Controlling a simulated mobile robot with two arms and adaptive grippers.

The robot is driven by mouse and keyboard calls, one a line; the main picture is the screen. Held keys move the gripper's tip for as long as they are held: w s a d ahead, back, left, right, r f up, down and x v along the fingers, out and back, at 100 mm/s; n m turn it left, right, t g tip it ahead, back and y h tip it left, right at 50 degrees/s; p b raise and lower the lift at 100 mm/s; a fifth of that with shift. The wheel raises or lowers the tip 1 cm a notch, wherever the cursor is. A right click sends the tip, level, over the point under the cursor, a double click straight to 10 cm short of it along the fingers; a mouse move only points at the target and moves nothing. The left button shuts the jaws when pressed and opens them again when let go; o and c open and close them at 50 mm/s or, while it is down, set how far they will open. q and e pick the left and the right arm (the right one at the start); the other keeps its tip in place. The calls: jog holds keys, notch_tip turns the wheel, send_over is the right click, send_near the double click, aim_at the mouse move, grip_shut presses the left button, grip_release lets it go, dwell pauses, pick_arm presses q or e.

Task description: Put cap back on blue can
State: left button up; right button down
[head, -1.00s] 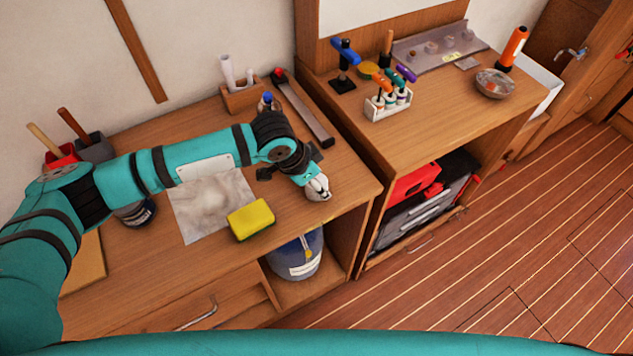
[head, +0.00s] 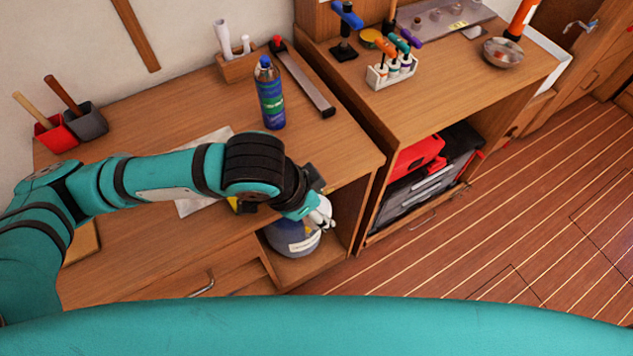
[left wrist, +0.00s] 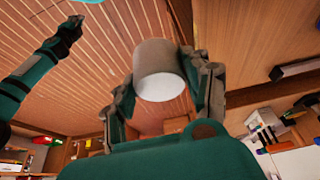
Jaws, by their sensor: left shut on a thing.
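The blue can (head: 270,97) stands upright on the workbench, with a green band and a bare blue nozzle on top. My left gripper (head: 316,208) is in front of the can and to its right, over the bench's front edge. It is shut on a whitish cap (head: 322,213), partly hidden by the fingers. In the left wrist view the cap (left wrist: 158,58) is a pale grey cylinder between the two fingers (left wrist: 162,85), its lighter end facing the camera. My right gripper (left wrist: 70,28) shows small and dark in that view; its jaws are unclear.
A bar with a red end (head: 302,80) lies behind the can, near a wooden holder (head: 238,68). A pale sheet (head: 190,207) lies partly under my left arm. A large blue container (head: 290,240) sits in the shelf below. A second bench (head: 440,85) stands to the right.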

pick_arm(q)
jog(key=shift+s, duration=0.5)
pick_arm(e)
jog(key=c, duration=2)
grip_release()
